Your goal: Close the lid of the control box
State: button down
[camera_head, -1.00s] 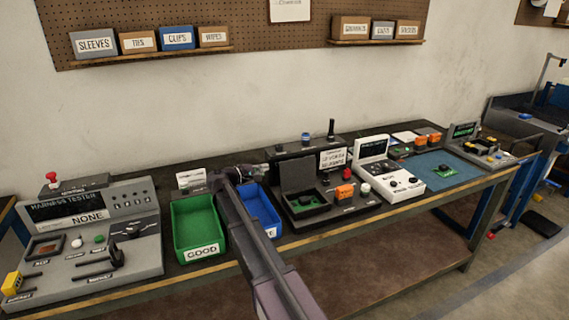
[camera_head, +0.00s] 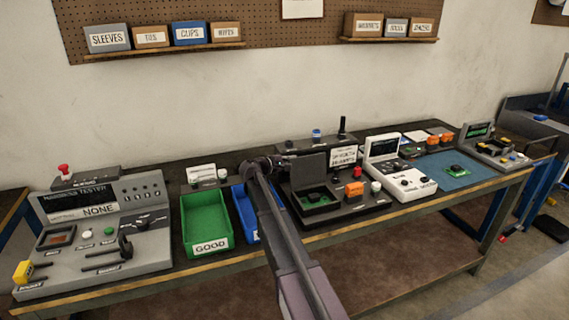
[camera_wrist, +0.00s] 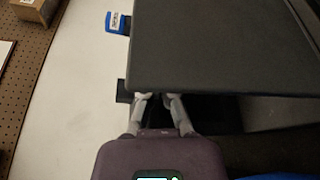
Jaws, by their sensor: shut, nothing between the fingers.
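The control box (camera_head: 318,203) is a small black box with a green board inside, on the dark station in the middle of the bench. Its lid (camera_head: 308,172) stands open, upright at the back of the box. My gripper (camera_head: 284,162) is shut and empty at the lid's left edge, partly hidden by my arm. In the wrist view, my gripper's fingertips (camera_wrist: 159,97) are at the near edge of a large dark panel (camera_wrist: 225,50), which looks like the lid. I cannot tell whether they touch it.
A green GOOD bin (camera_head: 207,222) and a blue bin (camera_head: 243,212) stand left of the box. The harness tester (camera_head: 100,215) is further left. Pegboard shelves hang behind.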

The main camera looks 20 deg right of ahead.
jog(key=shift+w+d, duration=0.25)
jog(key=shift+d, duration=0.4)
jog(key=shift+s+d, duration=0.15)
jog(key=shift+d, duration=0.1)
